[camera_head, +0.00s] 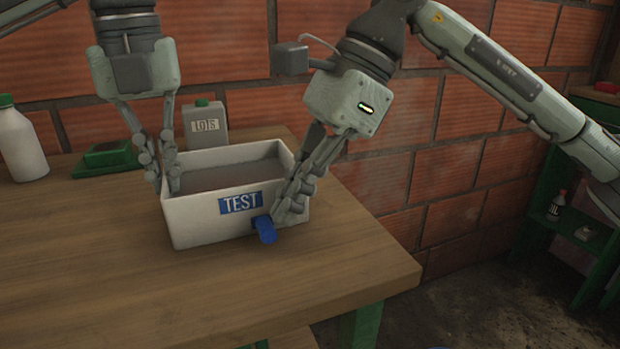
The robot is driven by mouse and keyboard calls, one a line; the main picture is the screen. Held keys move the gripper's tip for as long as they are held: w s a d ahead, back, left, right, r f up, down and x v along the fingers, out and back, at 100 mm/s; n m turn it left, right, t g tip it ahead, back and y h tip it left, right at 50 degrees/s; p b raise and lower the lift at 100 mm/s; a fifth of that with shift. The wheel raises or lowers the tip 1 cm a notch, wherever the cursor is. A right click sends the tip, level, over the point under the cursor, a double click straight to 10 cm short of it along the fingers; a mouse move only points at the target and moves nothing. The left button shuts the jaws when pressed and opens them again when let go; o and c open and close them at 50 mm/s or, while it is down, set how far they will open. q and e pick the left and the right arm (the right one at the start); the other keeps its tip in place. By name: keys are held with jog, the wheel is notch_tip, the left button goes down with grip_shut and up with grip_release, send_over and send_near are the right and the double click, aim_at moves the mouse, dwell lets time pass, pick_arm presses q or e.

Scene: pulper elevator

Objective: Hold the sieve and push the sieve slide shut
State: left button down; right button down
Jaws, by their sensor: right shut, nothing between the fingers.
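The sieve is a white open-topped box (195,226) with a blue TEST label, standing upright on the wooden table. It holds a grey fill or inner surface. The blue sieve slide (265,230) sticks out low at the box's front right. My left gripper (163,186) straddles the box's left wall, one finger outside and one inside, and looks closed on it. My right gripper (286,214) is shut and empty at the box's front right corner. Its fingertips are right beside the slide and hide part of it; I cannot tell whether they touch it.
A grey LOTS container (206,127) stands behind the box. A green device (108,157) and a white bottle (20,143) stand to the left. A brick wall (410,168) closes the back. The table front (120,290) is clear. A green shelf (560,235) stands at right.

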pick_arm(q)
jog(key=shift+f, duration=0.3)
pick_arm(e)
jog(key=shift+a+f, duration=0.1)
jog(key=a, duration=0.1)
jog(key=s+a, duration=0.1)
jog(key=a, duration=0.3)
jog(key=shift+s+a, duration=0.2)
jog(key=shift+s, duration=0.1)
jog(key=d+r, duration=0.1)
jog(key=w+d+r, duration=0.1)
jog(key=d, duration=0.1)
jog(key=shift+d+r, duration=0.2)
jog(key=shift+r, duration=0.05)
jog(key=v, duration=1)
jog(key=g+y, duration=0.1)
jog(key=y, duration=0.4)
send_near(260, 231)
jog(key=x, duration=0.6)
jog(key=r+x, duration=0.1)
jog(key=x, duration=0.2)
jog(key=shift+a+r, duration=0.1)
jog(key=shift+a, duration=0.3)
